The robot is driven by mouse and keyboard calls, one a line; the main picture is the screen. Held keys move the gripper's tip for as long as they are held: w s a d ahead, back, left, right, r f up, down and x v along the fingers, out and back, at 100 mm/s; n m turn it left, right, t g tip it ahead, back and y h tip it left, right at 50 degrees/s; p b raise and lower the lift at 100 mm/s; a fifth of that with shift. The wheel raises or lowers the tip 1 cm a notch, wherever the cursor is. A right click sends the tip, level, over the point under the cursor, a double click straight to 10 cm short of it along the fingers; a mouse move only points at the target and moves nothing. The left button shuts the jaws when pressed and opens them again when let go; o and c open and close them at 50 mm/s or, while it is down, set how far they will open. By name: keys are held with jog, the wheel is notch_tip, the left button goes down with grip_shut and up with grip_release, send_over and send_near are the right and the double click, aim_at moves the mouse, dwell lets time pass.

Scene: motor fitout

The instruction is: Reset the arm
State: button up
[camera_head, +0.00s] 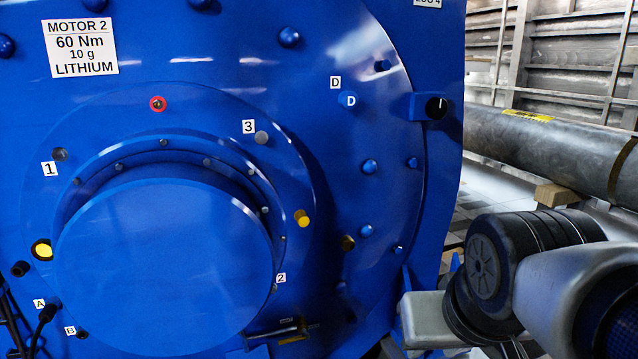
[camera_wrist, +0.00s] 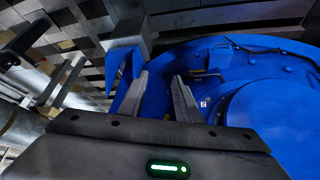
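My gripper (camera_wrist: 160,75) shows in the wrist view with its two fingers apart and nothing between them. Beyond the fingers is the lower part of the big blue motor (camera_wrist: 250,62). In the head view the motor (camera_head: 330,130) fills the left and middle, with a label reading MOTOR 2, 60 Nm, 10 g, LITHIUM. My arm (camera_head: 555,265) is bent at the lower right of the head view, beside the motor's right edge. The gripper's fingers cannot be made out in the head view.
The motor face carries numbered holes, bolts, a red-ringed point (camera_head: 158,104), yellow plugs (camera_head: 302,218) and a black knob (camera_head: 436,107). A black cable (camera_head: 45,315) is at the lower left. A large grey pipe (camera_head: 550,145) lies on wooden blocks behind my arm.

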notch_tip(320, 180, up, 27)
jog(key=s+a+p, duration=0.1)
jog(key=s+p, duration=0.1)
jog(key=p, duration=2.6)
jog(key=shift+s, duration=0.25)
jog(key=shift+w+a+r, duration=0.1)
jog(key=shift+r, duration=0.05)
